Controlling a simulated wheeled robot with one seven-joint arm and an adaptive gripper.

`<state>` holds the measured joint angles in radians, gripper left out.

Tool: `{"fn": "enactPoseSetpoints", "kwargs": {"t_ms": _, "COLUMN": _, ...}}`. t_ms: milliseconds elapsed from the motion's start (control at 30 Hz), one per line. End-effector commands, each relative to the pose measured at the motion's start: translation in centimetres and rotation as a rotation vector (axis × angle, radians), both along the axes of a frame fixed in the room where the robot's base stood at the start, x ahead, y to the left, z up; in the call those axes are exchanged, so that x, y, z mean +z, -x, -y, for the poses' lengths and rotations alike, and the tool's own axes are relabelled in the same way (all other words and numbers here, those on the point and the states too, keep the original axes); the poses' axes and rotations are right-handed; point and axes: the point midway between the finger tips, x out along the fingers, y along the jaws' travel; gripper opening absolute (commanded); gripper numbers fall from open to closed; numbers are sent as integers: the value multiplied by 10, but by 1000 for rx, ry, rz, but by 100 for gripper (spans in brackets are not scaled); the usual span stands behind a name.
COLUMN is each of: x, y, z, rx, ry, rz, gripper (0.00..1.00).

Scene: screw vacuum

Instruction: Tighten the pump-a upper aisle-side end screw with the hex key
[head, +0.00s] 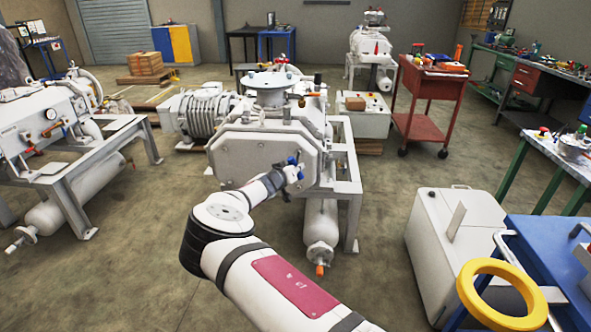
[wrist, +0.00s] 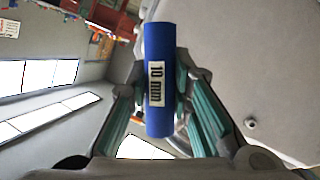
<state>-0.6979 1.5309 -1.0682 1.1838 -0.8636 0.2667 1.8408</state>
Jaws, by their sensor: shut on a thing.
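The white pump (head: 262,158) in front of me stands on a pale metal frame, its flat end plate facing me. My gripper (head: 292,171) is near the right part of that plate. In the wrist view it is shut around the blue sleeve of the hex key (wrist: 158,50), labelled "10 mm". A pale surface, apparently the pump's end plate (wrist: 245,60), fills the right of the wrist view, with one small screw (wrist: 250,123) on it, apart from the sleeve. The key's tip is not visible, so I cannot tell whether it touches a screw.
Another white pump (head: 50,120) stands at the left. A red tool cart (head: 432,95) stands behind at the right. A white cabinet (head: 455,240) and a blue cart (head: 545,245) with a yellow ring (head: 503,268) are at the near right. Floor is clear left of my arm.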

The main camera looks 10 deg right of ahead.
Motion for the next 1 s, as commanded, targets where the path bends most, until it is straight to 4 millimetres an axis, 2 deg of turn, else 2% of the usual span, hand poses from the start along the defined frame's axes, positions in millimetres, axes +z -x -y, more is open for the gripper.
{"fn": "enactPoseSetpoints", "kwargs": {"t_ms": 267, "x": 4, "y": 1, "z": 0, "rx": 1, "ry": 2, "rz": 3, "gripper": 0}}
{"fn": "enactPoseSetpoints", "kwargs": {"t_ms": 1000, "x": 2, "y": 35, "z": -11, "rx": 0, "ry": 0, "rz": 1, "gripper": 0}}
